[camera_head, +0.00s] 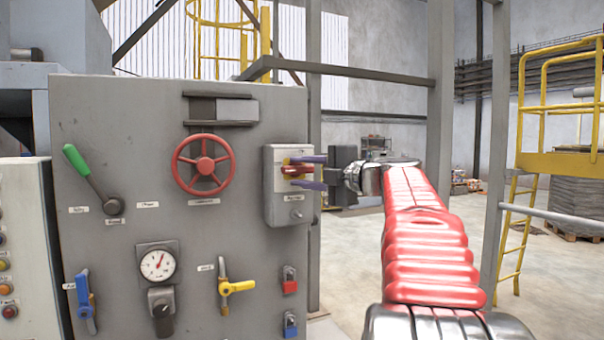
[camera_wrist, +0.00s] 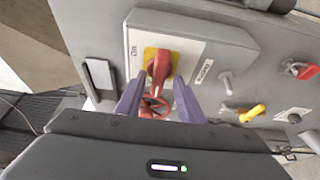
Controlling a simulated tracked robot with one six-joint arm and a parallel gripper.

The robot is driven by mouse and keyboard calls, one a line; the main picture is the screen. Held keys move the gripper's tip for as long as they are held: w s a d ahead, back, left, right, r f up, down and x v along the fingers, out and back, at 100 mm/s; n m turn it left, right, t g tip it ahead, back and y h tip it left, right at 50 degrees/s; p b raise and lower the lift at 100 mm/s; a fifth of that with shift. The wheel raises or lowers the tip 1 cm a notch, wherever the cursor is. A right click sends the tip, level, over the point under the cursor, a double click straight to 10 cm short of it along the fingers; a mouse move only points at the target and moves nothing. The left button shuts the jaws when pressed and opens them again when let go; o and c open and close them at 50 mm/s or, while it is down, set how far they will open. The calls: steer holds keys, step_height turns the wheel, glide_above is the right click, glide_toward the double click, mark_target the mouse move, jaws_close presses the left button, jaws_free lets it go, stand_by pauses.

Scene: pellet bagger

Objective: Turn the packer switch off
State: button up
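A grey switch box (camera_head: 273,203) on the right of the panel carries a red rotary handle (camera_head: 296,170) on a yellow plate; its label is too small to read. In the wrist view the red handle (camera_wrist: 159,68) sits on the yellow plate, upper middle. My gripper (camera_head: 309,172) reaches in from the right, with one purple finger above the handle and one below it. In the wrist view my gripper (camera_wrist: 159,80) has its fingertips apart, one on each side of the handle, with gaps showing. Whether either finger touches it is unclear.
The panel (camera_head: 130,225) also carries a red handwheel (camera_head: 203,164), a green-tipped lever (camera_head: 92,180), a gauge (camera_head: 157,265), a yellow valve handle (camera_head: 236,287), a blue valve handle (camera_head: 84,295) and padlocks (camera_head: 289,281). A grey post (camera_head: 440,90) stands behind my arm. Open floor lies to the right.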

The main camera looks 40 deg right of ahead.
steer(key=s+d, duration=0.1)
steer(key=s, duration=1.2)
steer(key=shift+s+d, duration=0.2)
steer(key=shift+s, duration=0.05)
steer(key=w+a+r+m+t+h, duration=0.3)
steer(key=w+a+m+h, duration=0.2)
steer(key=w+m, duration=0.2)
steer(key=s+a+f+m+g+h, duration=0.15)
steer(key=a+f+m+g, duration=0.35)
steer(key=f, duration=0.5)
steer(key=a+f+m+g+h, duration=0.2)
steer(key=a+f+m+h, duration=0.1)
steer(key=a+f+m, duration=0.55)
steer(key=s+a+f+g+y, duration=0.2)
steer(key=s+a+f, duration=0.3)
steer(key=f, duration=0.3)
steer(key=s+a+f+g+y, duration=0.3)
steer(key=s+a+f, duration=0.3)
steer(key=a+f, duration=0.2)
steer(key=s+a+f+n+g+y, duration=0.1)
steer(key=s+a+f+g+y, duration=0.1)
steer(key=s+a+f, duration=0.3)
step_height(320, 180, down, 4)
steer(key=shift+s+a+f+g+y, duration=0.15)
steer(key=shift+s+a+g+y, duration=0.35)
steer(key=shift+a, duration=0.45)
